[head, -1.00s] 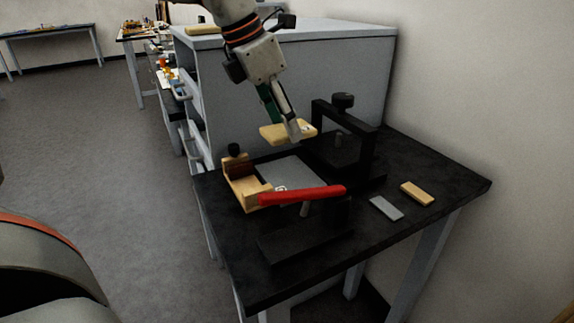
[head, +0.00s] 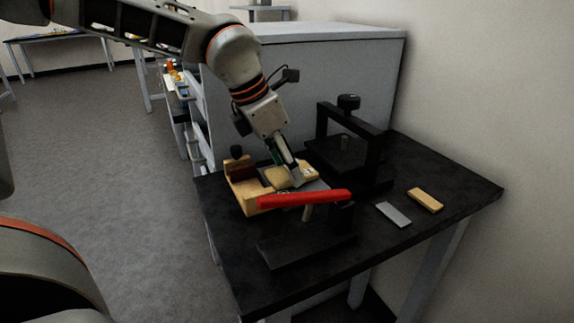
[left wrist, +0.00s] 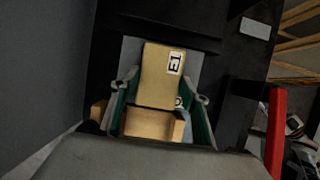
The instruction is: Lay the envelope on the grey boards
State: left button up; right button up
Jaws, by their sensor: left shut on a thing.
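The tan envelope (head: 289,178) is in my left gripper (head: 294,179), which is shut on it. In the left wrist view the envelope (left wrist: 158,72) lies between the fingers (left wrist: 163,100) and carries a white E1 label. The grey boards (head: 317,186) lie under and around it, partly hidden by the envelope and gripper; their edges also show in the left wrist view (left wrist: 131,52). The envelope is low over the boards; I cannot tell whether it touches them. My right gripper is not in view.
A wooden holder (head: 243,194) with a black knob stands left of the boards. A red bar (head: 305,199) crosses in front. A black press frame (head: 372,150) stands behind right. A grey strip (head: 394,214) and tan strip (head: 426,200) lie on the black table (head: 440,235).

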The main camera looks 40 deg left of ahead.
pick_arm(q)
jog(key=shift+f, duration=0.2)
jog(key=o, duration=0.5)
jog(key=shift+f, duration=0.1)
jog(key=o, duration=0.4)
jog(key=shift+r, duration=0.2)
